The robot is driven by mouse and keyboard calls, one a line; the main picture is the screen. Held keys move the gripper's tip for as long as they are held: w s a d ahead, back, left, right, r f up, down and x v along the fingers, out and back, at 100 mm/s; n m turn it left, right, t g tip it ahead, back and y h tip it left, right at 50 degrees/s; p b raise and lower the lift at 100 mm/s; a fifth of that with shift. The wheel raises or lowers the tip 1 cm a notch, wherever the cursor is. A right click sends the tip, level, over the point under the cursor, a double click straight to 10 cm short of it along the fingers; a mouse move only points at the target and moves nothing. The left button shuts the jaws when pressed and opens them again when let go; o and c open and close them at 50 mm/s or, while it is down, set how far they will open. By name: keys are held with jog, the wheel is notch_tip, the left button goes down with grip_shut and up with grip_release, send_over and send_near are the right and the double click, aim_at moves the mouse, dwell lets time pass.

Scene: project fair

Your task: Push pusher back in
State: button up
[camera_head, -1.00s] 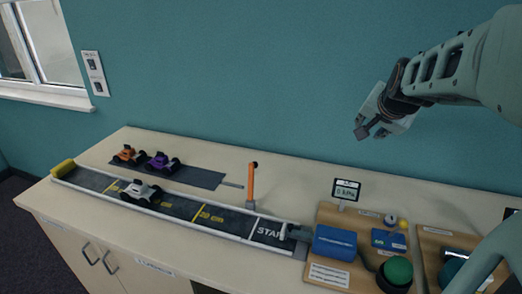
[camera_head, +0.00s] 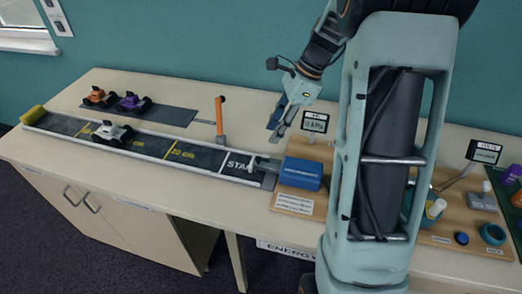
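The pusher (camera_head: 266,163) is a pale grey piece that sticks out of the left end of the blue cylinder block (camera_head: 301,173). It reaches over the START end of the dark track (camera_head: 190,154). My gripper (camera_head: 280,127) is above and behind the blue block, pointing down and to the left. Its fingers look apart, with nothing seen between them. It appears clear of the pusher. My arm hides part of the board to the right of the blue block.
A white toy car (camera_head: 112,132) stands on the track. Orange (camera_head: 98,97) and purple (camera_head: 131,102) cars stand on a dark strip behind. An orange post (camera_head: 220,118) rises beside the track, left of my gripper. A small pressure display (camera_head: 315,122) stands close to my gripper's right.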

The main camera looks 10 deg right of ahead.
aim_at(259, 158)
jog(key=x, duration=1)
jog(key=shift+c, duration=0.7)
grip_shut()
jog(key=shift+d, duration=0.1)
